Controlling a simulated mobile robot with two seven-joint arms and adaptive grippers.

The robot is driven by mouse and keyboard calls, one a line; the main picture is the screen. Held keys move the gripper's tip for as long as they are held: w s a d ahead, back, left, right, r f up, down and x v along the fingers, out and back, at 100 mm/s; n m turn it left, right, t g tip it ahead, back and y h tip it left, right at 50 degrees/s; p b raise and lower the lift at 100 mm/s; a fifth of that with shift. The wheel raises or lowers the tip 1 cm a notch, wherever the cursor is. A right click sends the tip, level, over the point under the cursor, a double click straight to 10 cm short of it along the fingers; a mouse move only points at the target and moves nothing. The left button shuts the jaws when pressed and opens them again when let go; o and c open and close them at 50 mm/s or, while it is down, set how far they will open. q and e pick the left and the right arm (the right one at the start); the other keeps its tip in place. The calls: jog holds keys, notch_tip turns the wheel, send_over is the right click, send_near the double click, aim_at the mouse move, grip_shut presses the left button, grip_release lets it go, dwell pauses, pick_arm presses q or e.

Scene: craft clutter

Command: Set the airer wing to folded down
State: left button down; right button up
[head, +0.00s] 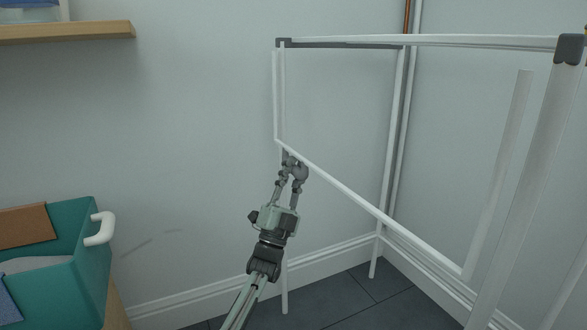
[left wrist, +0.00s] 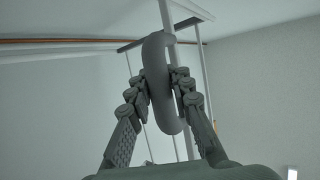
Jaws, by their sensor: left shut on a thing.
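The airer is a white tubular frame with grey corner joints, and its top rail (head: 480,41) runs across the right half of the head view. The airer wing (head: 372,208) is a thin white frame hanging below the rail, its outer bar slanting down to the right; I cannot tell its exact angle. A grey curved handle (left wrist: 157,80) sits by a white bar in the left wrist view. My left gripper (head: 293,172) is shut on this handle at the wing's lower left corner; its fingers flank it in the left wrist view (left wrist: 160,92). My right gripper is out of view.
A teal box (head: 75,262) with a white handle stands at lower left, holding a brown item. A wooden shelf (head: 70,31) is at upper left. A wall and skirting stand behind the airer. Vertical pipes (head: 412,100) run near the corner. Dark floor tiles (head: 345,296) show below.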

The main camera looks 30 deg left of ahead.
pick_arm(q)
jog(key=shift+w+f, duration=0.1)
jog(key=shift+f, duration=0.3)
jog(key=c, duration=1.4)
grip_release()
jog(key=shift+o, duration=0.2)
jog(key=shift+r, duration=0.1)
